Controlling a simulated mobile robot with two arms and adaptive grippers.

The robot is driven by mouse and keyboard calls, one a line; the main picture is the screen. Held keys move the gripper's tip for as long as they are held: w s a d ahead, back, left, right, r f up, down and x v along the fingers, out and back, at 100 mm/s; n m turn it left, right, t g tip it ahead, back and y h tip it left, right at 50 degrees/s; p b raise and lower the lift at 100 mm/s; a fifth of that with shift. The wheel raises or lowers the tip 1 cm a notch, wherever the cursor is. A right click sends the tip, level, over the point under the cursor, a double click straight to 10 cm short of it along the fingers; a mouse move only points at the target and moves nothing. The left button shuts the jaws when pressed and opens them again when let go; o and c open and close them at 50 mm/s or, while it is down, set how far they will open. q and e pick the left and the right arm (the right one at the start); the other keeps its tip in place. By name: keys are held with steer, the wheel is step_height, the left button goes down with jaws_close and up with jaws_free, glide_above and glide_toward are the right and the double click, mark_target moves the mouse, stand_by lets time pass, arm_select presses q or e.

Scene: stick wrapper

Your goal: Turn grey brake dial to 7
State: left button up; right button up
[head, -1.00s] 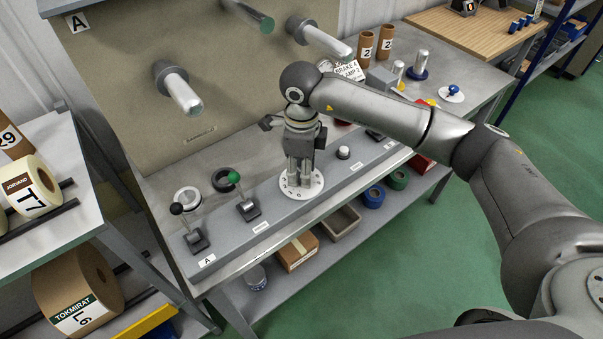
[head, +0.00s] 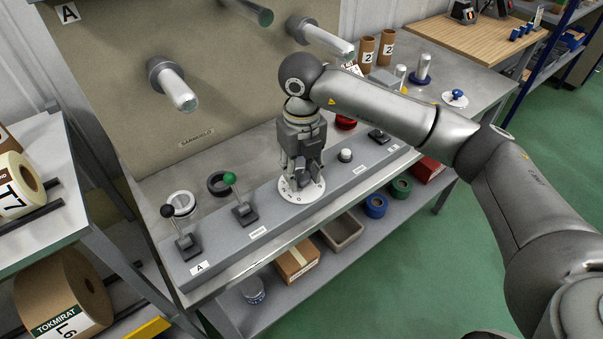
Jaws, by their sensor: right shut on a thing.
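The brake dial sits on the grey control panel (head: 222,250), and its white round scale plate (head: 303,194) shows below my right gripper (head: 299,178). The gripper points down and is shut on the grey knob of the dial. The fingers hide the knob and most of the scale, so I cannot read which number it stands at. My left gripper is not in view.
On the panel, a black-knobbed lever (head: 183,240) and a green-knobbed lever (head: 241,205) stand left of the dial. A pale round button (head: 345,155) is to the right. Rollers stick out from the upright board behind. A shelf with boxes and tapes lies below.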

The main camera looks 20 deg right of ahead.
mark_target(301, 175)
steer(key=shift+r+m+b, duration=0.1)
steer(key=shift+m+b, duration=0.25)
steer(key=shift+m, duration=1.35)
steer(key=o, duration=1)
steer(key=shift+o, duration=0.2)
step_height(301, 175, up, 12)
